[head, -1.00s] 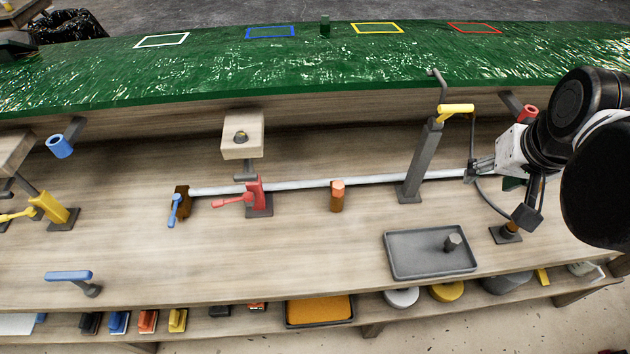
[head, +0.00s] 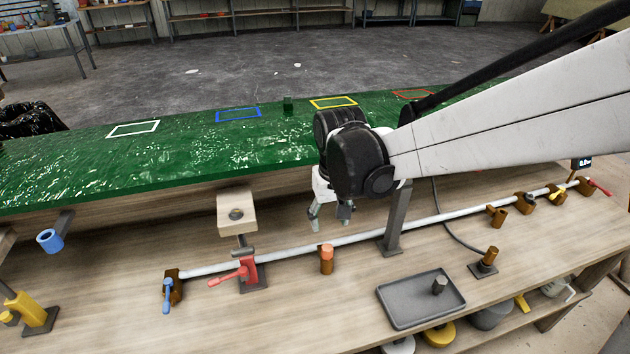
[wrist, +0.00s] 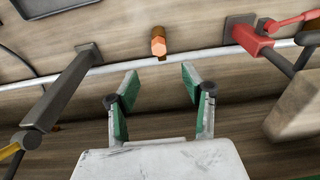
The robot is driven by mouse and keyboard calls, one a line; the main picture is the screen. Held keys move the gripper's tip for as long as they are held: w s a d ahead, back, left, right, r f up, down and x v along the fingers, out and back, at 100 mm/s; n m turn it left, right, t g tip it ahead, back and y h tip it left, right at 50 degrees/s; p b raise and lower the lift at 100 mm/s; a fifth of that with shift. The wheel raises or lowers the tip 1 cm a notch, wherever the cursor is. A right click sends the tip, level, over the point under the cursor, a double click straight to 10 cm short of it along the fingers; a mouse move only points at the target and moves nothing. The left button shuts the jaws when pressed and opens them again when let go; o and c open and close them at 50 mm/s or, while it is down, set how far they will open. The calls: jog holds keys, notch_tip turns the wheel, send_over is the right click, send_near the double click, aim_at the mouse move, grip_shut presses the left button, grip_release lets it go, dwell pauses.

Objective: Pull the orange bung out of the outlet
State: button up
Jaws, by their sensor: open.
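The orange bung (head: 327,252) sits in the top of a short upright brown outlet (head: 327,267) on the white pipe, left of the grey post. In the wrist view the bung (wrist: 163,50) shows its end face, just beyond the fingertips and roughly in line with the gap between them. My gripper (head: 330,216) hangs above and behind the pipe, close to the bung but apart from it. In the wrist view my gripper (wrist: 159,82) has its two green-lined fingers spread, with nothing between them.
The grey post (head: 393,235) stands close on the right. A red clamp (head: 248,272) and wooden block (head: 237,212) are on the left. A grey tray (head: 400,305) holding a dark cylinder (head: 439,286) lies in front. The green hull surface (head: 180,165) runs behind.

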aim_at(328, 248)
jog(key=f, duration=0.4)
jog(key=w+f+b, duration=0.1)
jog(key=f, duration=0.7)
jog(key=shift+w+a+f+b, duration=0.1)
jog(key=shift+w+f+b, duration=0.25)
jog(key=shift+f+b, duration=0.05)
jog(key=c, duration=1)
